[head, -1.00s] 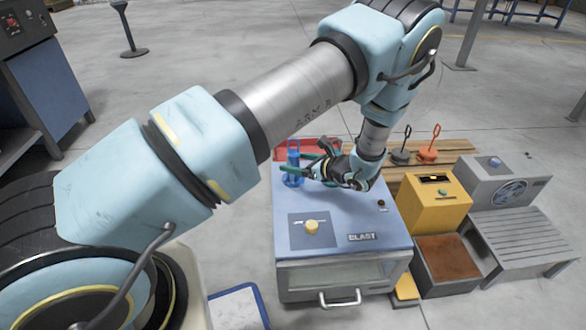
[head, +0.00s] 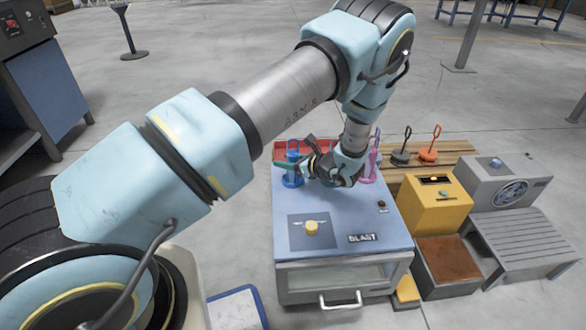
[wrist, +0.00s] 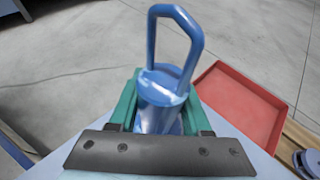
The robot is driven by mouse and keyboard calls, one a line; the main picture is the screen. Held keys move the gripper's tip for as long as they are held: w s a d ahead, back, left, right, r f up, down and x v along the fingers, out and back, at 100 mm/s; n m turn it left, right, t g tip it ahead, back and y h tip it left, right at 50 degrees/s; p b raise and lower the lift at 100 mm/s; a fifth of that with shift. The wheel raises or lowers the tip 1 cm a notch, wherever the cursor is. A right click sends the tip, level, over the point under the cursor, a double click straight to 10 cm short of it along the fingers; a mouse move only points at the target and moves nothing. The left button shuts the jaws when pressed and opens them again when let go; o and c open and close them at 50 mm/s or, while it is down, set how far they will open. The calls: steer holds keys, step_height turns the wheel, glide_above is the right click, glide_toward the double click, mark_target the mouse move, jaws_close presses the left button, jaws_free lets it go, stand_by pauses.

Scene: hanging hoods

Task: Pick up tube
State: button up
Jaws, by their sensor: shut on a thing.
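The blue tube (head: 292,178) has a loop handle on top and stands near the back left of the box top, in the head view. In the wrist view the blue tube (wrist: 158,90) is upright between the green fingers. My gripper (wrist: 160,112) is shut on its body, below the handle. In the head view my gripper (head: 296,167) reaches it from the right, and my wrist hides part of the box top. The tube's base appears to be at the box top; contact is hard to confirm.
The blue box (head: 345,215) is marked BLAST and has a yellow knob (head: 312,228). A red tray (wrist: 240,103) lies behind it. A pink looped piece (head: 372,168) stands partly behind my wrist. Grey (head: 401,157) and orange (head: 429,154) looped pieces stand on wooden slats at right.

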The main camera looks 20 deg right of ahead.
jaws_close()
steer(key=shift+r, duration=0.1)
